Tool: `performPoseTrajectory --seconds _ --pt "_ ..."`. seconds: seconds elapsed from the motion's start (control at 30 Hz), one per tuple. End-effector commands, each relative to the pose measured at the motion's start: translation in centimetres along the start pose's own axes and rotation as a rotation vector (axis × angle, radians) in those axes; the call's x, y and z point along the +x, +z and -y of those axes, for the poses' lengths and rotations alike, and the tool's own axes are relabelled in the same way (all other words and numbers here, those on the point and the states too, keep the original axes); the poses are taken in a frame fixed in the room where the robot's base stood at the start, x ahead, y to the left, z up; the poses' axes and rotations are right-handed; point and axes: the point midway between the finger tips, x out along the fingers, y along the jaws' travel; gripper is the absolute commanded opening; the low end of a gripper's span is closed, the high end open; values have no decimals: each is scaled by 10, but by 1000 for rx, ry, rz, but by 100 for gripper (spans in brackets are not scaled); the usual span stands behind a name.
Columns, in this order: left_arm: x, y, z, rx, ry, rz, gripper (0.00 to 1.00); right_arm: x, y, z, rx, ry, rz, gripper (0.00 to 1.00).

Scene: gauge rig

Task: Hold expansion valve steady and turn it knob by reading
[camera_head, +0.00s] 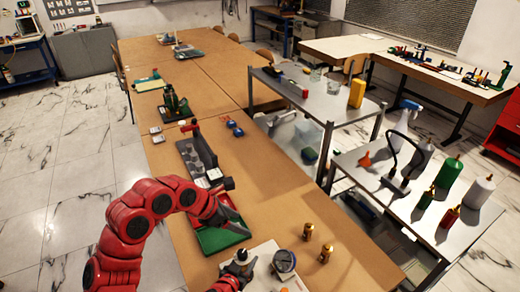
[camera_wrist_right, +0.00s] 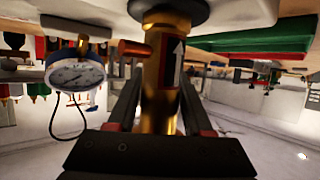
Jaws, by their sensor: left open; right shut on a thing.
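The expansion valve shows in the right wrist view as an upright brass body (camera_wrist_right: 160,85) with a copper side stub, a label with a white arrow and a black round part at its top edge. My right gripper (camera_wrist_right: 160,118) is shut around this body. A white-faced gauge (camera_wrist_right: 75,75) stands beside it; its reading is too small to tell. In the head view the gauge (camera_head: 284,261) and the valve (camera_head: 241,256) are at the pale rig board (camera_head: 265,279) at the bottom. My left gripper (camera_head: 233,221) is open and empty over the green tray (camera_head: 212,240), apart from the valve.
Two brass fittings (camera_head: 308,231) stand on the brown table right of the gauge. A grey holder (camera_head: 195,160) lies behind the green tray. A metal side table (camera_head: 420,190) with bottles stands at right. The table's front right is clear.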

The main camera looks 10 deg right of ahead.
Motion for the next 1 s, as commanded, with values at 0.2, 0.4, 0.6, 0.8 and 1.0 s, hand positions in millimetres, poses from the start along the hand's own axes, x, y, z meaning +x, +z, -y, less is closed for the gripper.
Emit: performPoseTrajectory --seconds 0.2,0.4,0.6,0.8,1.0 --pt "-10 46 -6 -25 -13 176 72 0 0 0 0 0 -1 0" --pt "-26 87 -12 -49 -24 336 72 0 0 0 0 1 -1 0" --pt "-46 125 -21 -82 -33 495 72 0 0 0 0 1 -1 0" --pt "-69 157 -31 -123 -41 642 72 0 0 0 0 1 -1 0" --pt "-86 176 -38 -151 -45 736 72 0 0 0 0 1 -1 0"
